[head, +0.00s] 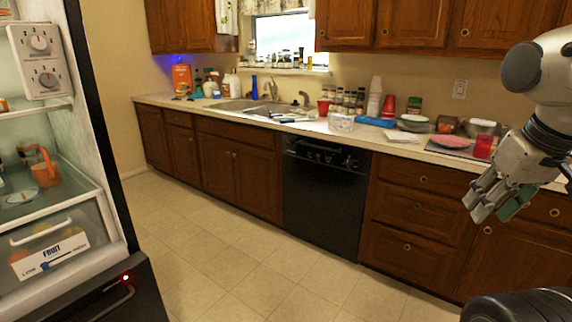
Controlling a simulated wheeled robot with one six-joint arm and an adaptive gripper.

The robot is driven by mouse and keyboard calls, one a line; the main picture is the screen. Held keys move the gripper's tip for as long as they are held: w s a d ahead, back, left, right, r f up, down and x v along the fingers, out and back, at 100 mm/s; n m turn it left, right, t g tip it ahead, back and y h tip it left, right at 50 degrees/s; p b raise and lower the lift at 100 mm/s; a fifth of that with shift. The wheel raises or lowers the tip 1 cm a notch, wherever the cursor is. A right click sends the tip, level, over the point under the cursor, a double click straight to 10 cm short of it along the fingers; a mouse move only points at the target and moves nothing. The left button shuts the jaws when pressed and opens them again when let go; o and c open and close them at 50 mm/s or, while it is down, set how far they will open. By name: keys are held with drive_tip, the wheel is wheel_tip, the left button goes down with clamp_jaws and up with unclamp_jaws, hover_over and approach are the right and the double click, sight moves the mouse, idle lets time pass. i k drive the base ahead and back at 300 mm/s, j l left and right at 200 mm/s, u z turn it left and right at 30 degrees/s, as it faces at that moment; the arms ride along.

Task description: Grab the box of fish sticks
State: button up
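I cannot make out a box that is clearly labelled as fish sticks. An upright orange box (181,78) stands at the far left end of the counter; its print is too small to read. A small whitish box or container (341,122) sits on the counter above the black dishwasher. My gripper (491,206) hangs at the right, in front of the drawers and well apart from both boxes. Its fingers point down and to the left, and no object shows in them. The view does not show clearly how far apart the fingers are.
An open fridge (75,180) with shelves and a fruit drawer stands at the left. The counter (400,148) holds bottles, jars, red cups, a pink plate (450,141) and a sink (235,104). The tiled floor (240,255) between is clear.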

sight(342, 123)
drive_tip(key=i+u, duration=0.15)
drive_tip(key=i, duration=1.75)
drive_tip(key=i+j+z, duration=0.45)
drive_tip(key=i+j, duration=0.2)
drive_tip(key=i, duration=0.2)
drive_tip(key=i+j+z, duration=0.4)
drive_tip(key=i+j, duration=0.3)
drive_tip(key=j, duration=0.2)
